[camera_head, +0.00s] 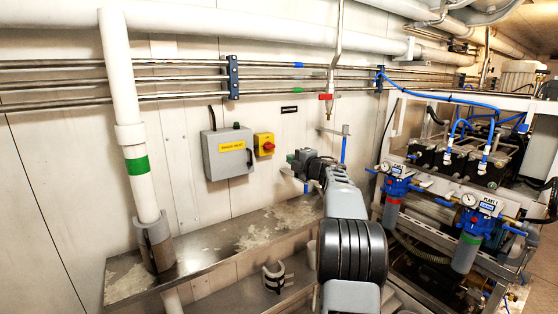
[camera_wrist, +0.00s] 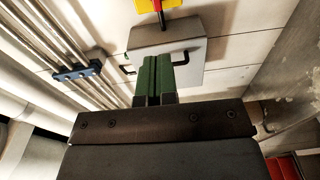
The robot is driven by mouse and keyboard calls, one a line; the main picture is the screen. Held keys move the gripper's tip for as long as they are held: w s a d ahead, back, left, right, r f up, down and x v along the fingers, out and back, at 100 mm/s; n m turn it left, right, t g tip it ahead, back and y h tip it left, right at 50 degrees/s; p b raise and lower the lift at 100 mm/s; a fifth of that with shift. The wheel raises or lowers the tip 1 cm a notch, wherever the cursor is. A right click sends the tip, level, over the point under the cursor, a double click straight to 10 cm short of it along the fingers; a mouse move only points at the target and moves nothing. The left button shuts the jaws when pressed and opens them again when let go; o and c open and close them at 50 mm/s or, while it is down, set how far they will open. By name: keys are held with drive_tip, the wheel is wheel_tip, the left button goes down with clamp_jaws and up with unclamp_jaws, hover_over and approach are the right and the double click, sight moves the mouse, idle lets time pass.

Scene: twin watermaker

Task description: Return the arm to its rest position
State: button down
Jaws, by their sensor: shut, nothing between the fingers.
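My arm reaches forward from the bottom of the head view, above the metal bench. My gripper (camera_head: 297,157) is at its far end, near the wall and to the right of the yellow switch box. In the wrist view, my gripper (camera_wrist: 158,75) shows two green fingers lying side by side, shut with nothing between them. The grey control box (camera_wrist: 175,52) lies beyond the fingertips in that view, apart from them as far as I can tell.
The grey box (camera_head: 228,152) and the yellow switch box (camera_head: 264,144) hang on the wall. A metal bench (camera_head: 225,243) runs below. A red-handled valve (camera_head: 326,97) hangs above my arm. Blue filter housings (camera_head: 468,236) stand at right. A white pipe (camera_head: 121,75) rises at left.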

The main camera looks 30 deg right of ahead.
drive_tip(key=s+d+f+m+g+h, duration=0.3)
drive_tip(key=d+f+m+h, duration=0.45)
drive_tip(key=m, duration=0.35)
drive_tip(key=s+a+f+m+g+h, duration=0.2)
drive_tip(key=s+a+f+m+g, duration=0.3)
drive_tip(key=s+a+m+g, duration=0.15)
drive_tip(key=s+a+f+g+y+p, duration=0.1)
drive_tip(key=s+a+y, duration=0.1)
drive_tip(key=s+a, duration=0.5)
drive_tip(key=s+a+f+m+g+y+p, duration=0.1)
drive_tip(key=s+a+f+g+y, duration=0.1)
drive_tip(key=s+a, duration=0.6)
drive_tip(key=s+a+f+g+y+p, duration=0.1)
drive_tip(key=s+a+y, duration=0.3)
drive_tip(key=a, duration=1.4)
drive_tip(key=s+f, duration=0.1)
drive_tip(key=s, duration=0.3)
drive_tip(key=shift+s+g, duration=0.15)
drive_tip(key=shift+g, duration=0.2)
